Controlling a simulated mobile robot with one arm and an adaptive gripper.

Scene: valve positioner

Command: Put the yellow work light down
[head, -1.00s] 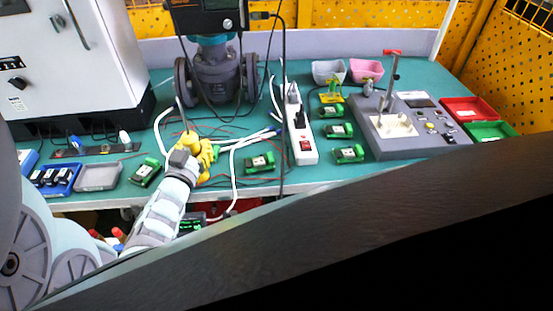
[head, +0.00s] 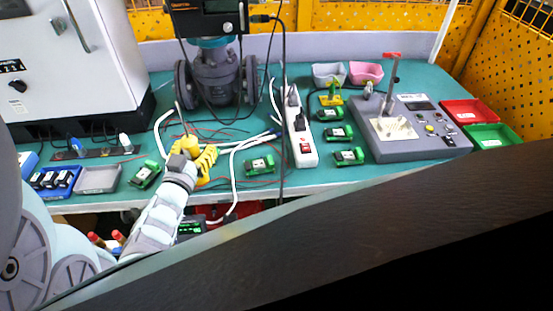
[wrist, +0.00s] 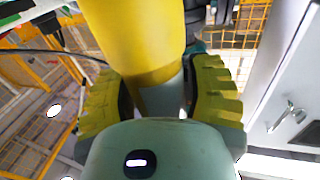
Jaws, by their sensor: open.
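The yellow work light (head: 190,143) stands upright on the teal bench, below the grey valve body. In the wrist view it is a large yellow cylinder (wrist: 137,40) between the two ribbed yellow fingers. My gripper (head: 198,163) is at the light, near the bench's front edge. In the wrist view my gripper (wrist: 157,75) is open, with a finger on each side of the light and gaps showing beside it. The light's base is partly hidden by my gripper in the head view.
Thin red wires and white cables (head: 238,160) lie around the light. A green module (head: 145,174) is to the left and another (head: 260,164) to the right. The valve (head: 215,75) stands behind. A power strip (head: 301,135) is further right.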

